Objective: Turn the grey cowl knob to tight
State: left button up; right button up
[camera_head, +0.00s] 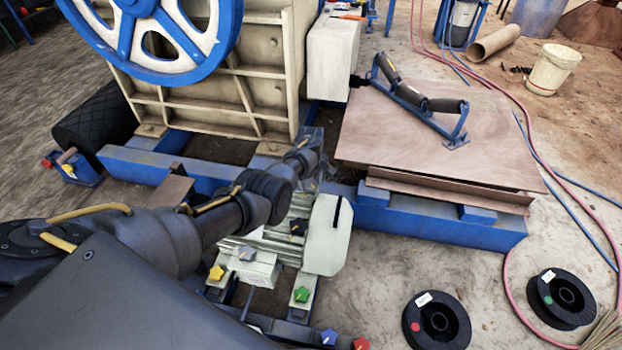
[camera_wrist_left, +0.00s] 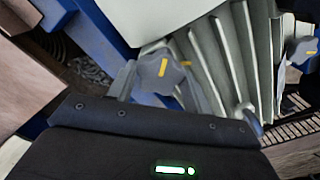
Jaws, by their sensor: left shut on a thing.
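The grey cowl knob (camera_wrist_left: 150,72) shows in the left wrist view as a star-shaped knob with a yellow stripe on its face. It sits beside pale ribbed metal. My left gripper (camera_wrist_left: 158,92) is shut on this knob, its grey fingers at the knob's sides. In the head view my left gripper (camera_head: 312,172) reaches in from the left to the far end of the ribbed motor. There the gripper hides the knob it holds. My right gripper is not in view.
A second grey knob (camera_wrist_left: 300,50) shows at the right of the wrist view. A brown board (camera_head: 400,140) lies to the right, and a blue flywheel (camera_head: 145,30) stands behind.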

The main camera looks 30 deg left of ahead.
pick_arm(q)
jog(key=m+p, duration=0.1)
jog(key=m, duration=0.2)
jog(key=shift+r+m, duration=0.1)
jog(key=shift+m, duration=0.3)
jog(key=m, duration=0.4)
jog(key=shift+m+p, duration=0.3)
jog(key=m, duration=0.4)
jog(key=shift+m, duration=1)
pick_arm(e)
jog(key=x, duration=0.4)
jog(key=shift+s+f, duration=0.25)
pick_arm(q)
jog(key=shift+m, duration=0.3)
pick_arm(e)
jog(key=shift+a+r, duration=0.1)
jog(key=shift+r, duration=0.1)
pick_arm(q)
jog(key=o, duration=1)
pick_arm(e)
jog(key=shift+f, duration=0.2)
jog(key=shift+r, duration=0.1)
